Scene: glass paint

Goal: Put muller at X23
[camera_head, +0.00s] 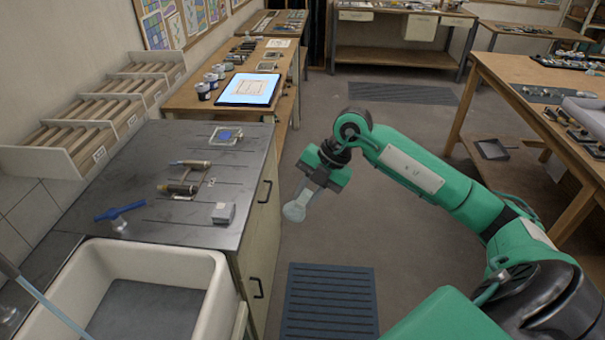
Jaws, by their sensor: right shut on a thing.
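The muller (294,212) is a clear, pale glass piece with a rounded end. My right gripper (308,191) is shut on it and holds it tilted, with its round end down and to the left. It hangs over the floor, just right of the grey-topped cabinet (175,228) in this view. The fingertips are small here, so the exact grip on the muller is hard to make out. I cannot read any label X23. My left gripper is out of view.
The cabinet top holds a blue tool (120,211), a grey block (223,213) and a small square dish (226,136). A white sink (218,285) is at the front left. A wooden table (510,95) stands at the right. The floor between is mostly clear.

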